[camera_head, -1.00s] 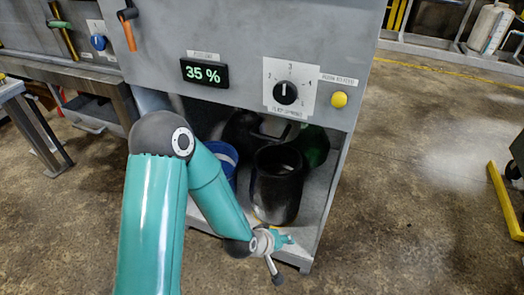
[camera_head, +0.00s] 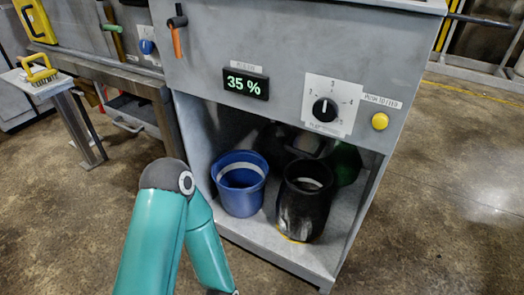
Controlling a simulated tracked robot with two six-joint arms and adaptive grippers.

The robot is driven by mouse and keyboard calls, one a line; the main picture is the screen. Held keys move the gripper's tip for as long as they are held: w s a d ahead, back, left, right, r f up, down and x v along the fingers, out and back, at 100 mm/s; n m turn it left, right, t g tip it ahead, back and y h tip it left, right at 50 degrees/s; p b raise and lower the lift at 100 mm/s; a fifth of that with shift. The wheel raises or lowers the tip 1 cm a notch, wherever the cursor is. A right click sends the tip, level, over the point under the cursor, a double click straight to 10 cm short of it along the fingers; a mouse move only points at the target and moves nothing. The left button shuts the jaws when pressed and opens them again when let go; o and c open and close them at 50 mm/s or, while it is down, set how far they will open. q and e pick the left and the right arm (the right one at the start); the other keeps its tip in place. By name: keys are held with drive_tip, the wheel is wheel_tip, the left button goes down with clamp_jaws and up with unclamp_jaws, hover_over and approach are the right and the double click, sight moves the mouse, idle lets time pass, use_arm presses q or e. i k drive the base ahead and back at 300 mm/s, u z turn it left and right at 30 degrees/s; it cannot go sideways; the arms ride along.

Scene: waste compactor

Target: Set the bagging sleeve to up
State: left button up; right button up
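No part in view is readably marked as the bagging sleeve, so I cannot tell which it is. On the grey compactor front (camera_head: 240,42), a lever with an orange handle (camera_head: 176,40) hangs from a black pivot, handle pointing down. A black, open-topped, sleeve-like container (camera_head: 304,208) stands in the lower bay, to the right of a blue bucket (camera_head: 240,188). One teal arm of mine rises from the bottom, left of centre, and bends down out of the frame. Its gripper is below the edge, and my other arm does not show.
The panel has a 35 % display (camera_head: 246,83), a black dial (camera_head: 325,110) and a yellow button (camera_head: 380,121). A small bench (camera_head: 55,88) with a yellow-handled brush (camera_head: 40,69) stands at left. The concrete floor (camera_head: 450,215) to the right is open.

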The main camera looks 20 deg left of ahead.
sight(307, 143)
drive_tip(key=z, duration=1.25)
drive_tip(key=i, duration=0.1)
drive_tip(key=u, duration=2.55)
drive_tip(key=k, duration=1)
drive_tip(key=z, duration=2.75)
drive_tip(key=k, duration=0.1)
drive_tip(key=u, duration=1.4)
drive_tip(key=i, duration=1)
